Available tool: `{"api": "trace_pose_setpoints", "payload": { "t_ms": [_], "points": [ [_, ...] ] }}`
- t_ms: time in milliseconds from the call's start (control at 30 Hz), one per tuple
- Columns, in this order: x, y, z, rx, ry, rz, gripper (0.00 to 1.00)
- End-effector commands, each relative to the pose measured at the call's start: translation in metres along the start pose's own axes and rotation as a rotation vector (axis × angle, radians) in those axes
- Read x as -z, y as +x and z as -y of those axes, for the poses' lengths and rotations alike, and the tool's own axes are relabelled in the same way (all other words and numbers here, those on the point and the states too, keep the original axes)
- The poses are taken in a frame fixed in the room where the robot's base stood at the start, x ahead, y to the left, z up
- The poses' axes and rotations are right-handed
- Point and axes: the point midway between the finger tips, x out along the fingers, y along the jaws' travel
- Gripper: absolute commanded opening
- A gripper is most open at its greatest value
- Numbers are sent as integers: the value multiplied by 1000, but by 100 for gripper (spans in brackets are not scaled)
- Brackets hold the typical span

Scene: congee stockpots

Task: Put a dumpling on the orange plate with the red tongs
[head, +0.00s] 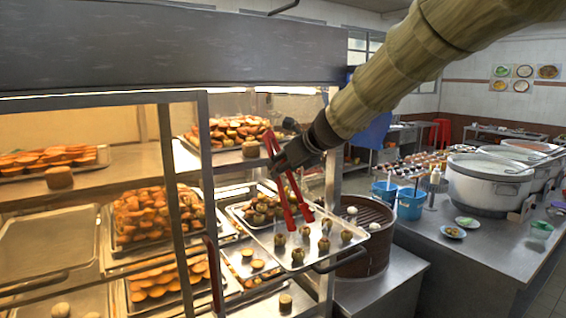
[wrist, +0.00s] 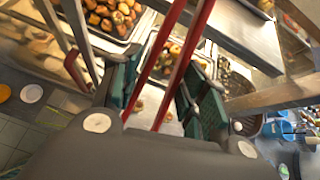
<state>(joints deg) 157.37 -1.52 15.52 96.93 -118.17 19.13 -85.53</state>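My gripper (head: 302,150) is shut on the red tongs (head: 291,198), with one arm of the tongs beside each green finger pad in the wrist view (wrist: 155,85). The tongs point down, arms apart, over a metal tray (head: 345,256) at the cabinet's open side. Nothing shows between their tips. Small brown-green pieces (head: 324,244) stand on this tray; they may be dumplings. Pale round buns (head: 351,210) sit in a round steamer (head: 378,238) to the right. An orange disc (wrist: 4,92), possibly the orange plate, is cut off at the wrist view's left edge; I cannot make it out in the head view.
The cabinet's metal posts (head: 331,190) and shelves with food trays (head: 60,245) stand close around my gripper. Right of the steamer, a steel counter (head: 470,245) holds blue buckets (head: 410,204), small dishes (head: 453,232) and large pots (head: 487,183).

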Motion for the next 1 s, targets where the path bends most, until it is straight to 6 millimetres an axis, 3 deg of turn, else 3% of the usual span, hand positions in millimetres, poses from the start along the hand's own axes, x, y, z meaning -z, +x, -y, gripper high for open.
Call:
{"api": "trace_pose_setpoints", "payload": {
  "t_ms": [1000],
  "points": [
    [60,44,-10,-1,-4,2,41]
  ]
}}
